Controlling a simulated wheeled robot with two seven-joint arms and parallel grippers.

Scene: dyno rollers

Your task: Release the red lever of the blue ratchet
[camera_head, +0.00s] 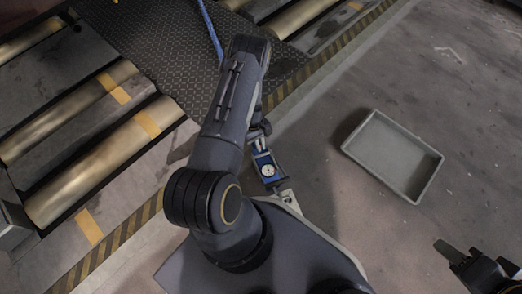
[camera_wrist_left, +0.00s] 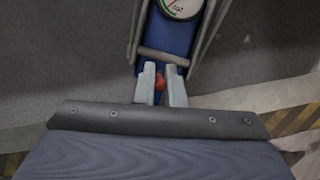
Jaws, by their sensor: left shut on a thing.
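The blue ratchet (camera_head: 264,160) with a round white dial shows just right of my left arm in the head view. In the left wrist view its blue body (camera_wrist_left: 165,38) fills the top middle between metal side bars. The red lever (camera_wrist_left: 160,83) is a small red piece between the pale fingers of my left gripper (camera_wrist_left: 160,78), which is shut on it. In the head view my left gripper (camera_head: 261,128) is partly hidden by its own arm at the ratchet's upper end. My right gripper (camera_head: 462,255) is at the bottom right, away from the ratchet; its jaw gap is unclear.
A grey empty tray (camera_head: 393,156) lies on the floor to the right. Brass rollers (camera_head: 85,188) and a dark tread plate (camera_head: 160,50) are at the left and top. A blue strap (camera_head: 211,30) runs over the plate. The floor around the tray is mostly clear.

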